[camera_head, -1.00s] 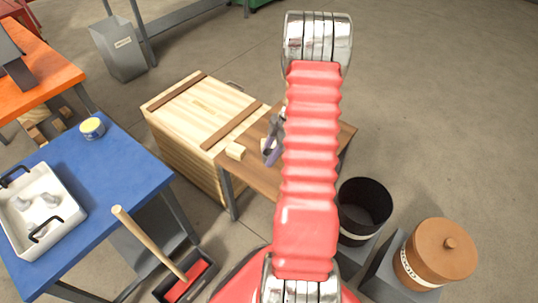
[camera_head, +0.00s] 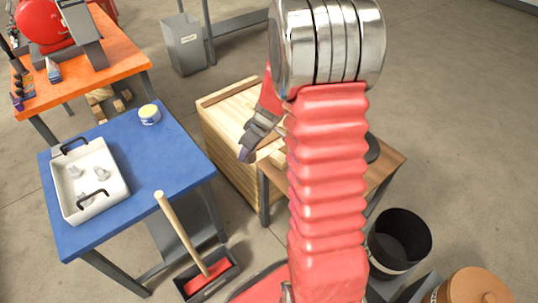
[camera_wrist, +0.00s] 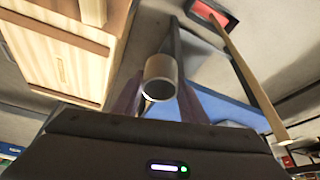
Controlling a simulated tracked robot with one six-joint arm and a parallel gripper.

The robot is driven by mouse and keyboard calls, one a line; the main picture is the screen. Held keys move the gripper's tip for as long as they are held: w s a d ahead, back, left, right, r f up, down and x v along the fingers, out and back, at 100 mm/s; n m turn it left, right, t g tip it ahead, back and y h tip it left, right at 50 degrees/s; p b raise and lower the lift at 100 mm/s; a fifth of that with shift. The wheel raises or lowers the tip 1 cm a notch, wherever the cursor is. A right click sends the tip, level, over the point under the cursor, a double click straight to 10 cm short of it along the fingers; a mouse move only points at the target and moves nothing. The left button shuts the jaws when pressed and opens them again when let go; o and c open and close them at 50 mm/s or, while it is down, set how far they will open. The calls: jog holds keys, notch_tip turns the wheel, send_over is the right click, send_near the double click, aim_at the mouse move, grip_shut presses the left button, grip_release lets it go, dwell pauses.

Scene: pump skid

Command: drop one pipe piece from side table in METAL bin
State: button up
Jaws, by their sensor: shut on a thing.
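My gripper (camera_head: 247,150) is to the left of my red arm, raised in front of the wooden crate and the side table (camera_head: 386,172). In the wrist view it is shut on a short, hollow, greyish pipe piece (camera_wrist: 161,76), held between the dark purple fingers. In the head view the held piece cannot be made out. The side table is partly hidden behind my arm. A grey bin (camera_head: 185,45) with a small white label stands at the back left, clear of my gripper. Its label is too small to read.
A wooden crate (camera_head: 225,120) adjoins the side table. A dustpan (camera_head: 212,278), black bin (camera_head: 400,240) and brown lidded pot (camera_head: 470,287) stand nearby.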

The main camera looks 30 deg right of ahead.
jog(key=w+a+r+m+h, duration=0.1)
jog(key=a+r+m, duration=0.1)
jog(key=a, duration=0.6)
jog(key=w+a+r+m, duration=0.2)
jog(key=a+r, duration=0.3)
jog(key=a, duration=0.2)
jog(key=shift+w+a+r+h, duration=0.15)
jog(key=shift+a+r+h, duration=0.05)
jog(key=shift+a+h, duration=0.2)
